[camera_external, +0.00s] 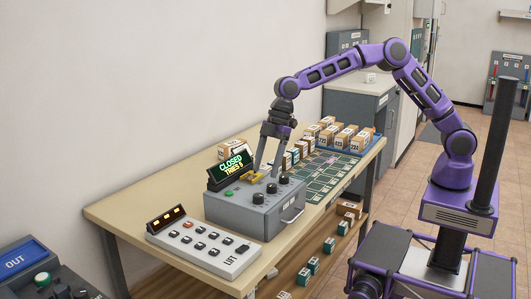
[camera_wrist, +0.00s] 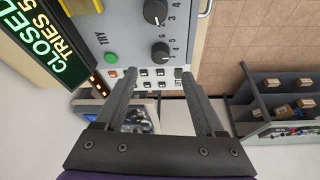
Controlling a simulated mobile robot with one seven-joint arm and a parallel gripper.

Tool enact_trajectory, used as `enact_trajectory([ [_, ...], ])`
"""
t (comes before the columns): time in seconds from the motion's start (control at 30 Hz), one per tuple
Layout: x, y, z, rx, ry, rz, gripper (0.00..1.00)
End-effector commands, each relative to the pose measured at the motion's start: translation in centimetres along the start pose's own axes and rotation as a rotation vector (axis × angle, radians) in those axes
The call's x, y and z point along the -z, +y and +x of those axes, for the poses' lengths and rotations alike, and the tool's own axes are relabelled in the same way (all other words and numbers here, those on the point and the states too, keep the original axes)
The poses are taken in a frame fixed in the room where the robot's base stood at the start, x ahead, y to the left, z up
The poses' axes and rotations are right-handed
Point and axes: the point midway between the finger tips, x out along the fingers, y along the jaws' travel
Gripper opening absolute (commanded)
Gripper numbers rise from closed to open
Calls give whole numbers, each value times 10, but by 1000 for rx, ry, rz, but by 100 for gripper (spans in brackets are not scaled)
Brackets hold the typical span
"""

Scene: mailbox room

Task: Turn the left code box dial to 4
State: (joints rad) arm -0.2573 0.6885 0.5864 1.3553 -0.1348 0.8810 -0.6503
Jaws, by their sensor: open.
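The grey code box (camera_external: 240,212) stands on the wooden table with a lit display reading CLOSED, TRIES 5 (camera_external: 236,163) at its back. Its left dial (camera_external: 258,198) is a black knob at the near left of the top. The left dial also shows in the wrist view (camera_wrist: 160,51), with numbers printed around it; its exact setting is too small to tell. A second dial (camera_wrist: 155,12) lies above it there. My gripper (camera_external: 266,171) is open and empty, above the box. In the wrist view its fingers (camera_wrist: 160,73) are spread just below the left dial, apart from it.
A green TRY button (camera_wrist: 111,58) sits beside the dials. A white button panel (camera_external: 205,246) stands in front left of the box. A green grid mat (camera_external: 325,175) and numbered parcels (camera_external: 345,138) fill the table's far end.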

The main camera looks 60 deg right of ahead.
Motion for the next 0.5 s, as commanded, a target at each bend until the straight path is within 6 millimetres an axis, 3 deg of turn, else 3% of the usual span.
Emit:
enact_trajectory([
  [0.2,0,1,-54,-4,1,0,71],
  [0.5,0,0,-92,-1,-1,-1,71],
])
